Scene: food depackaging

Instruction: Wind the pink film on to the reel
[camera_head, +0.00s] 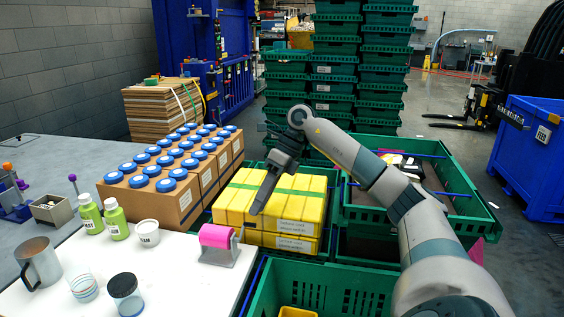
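The pink film (216,236) shows as a roll on a small grey stand (222,256) at the right edge of the white table. A thin crank-like part (241,234) stands at the right side of the roll. I cannot make out a loose end of the film. My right gripper (257,208) reaches in from the right and points down and left, above the yellow boxes and up and right of the roll. It appears apart from the roll. Its fingers overlap in this view, so their opening is unclear. My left gripper is not in view.
Yellow boxes (290,243) with a green strap fill a crate beside the white table (180,290). Blue-lidded jars in cardboard (160,205) stand behind. Green bottles (116,218), a white tub (147,232), a metal jug (38,263) and cups are on the table. Green crates (330,288) lie right.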

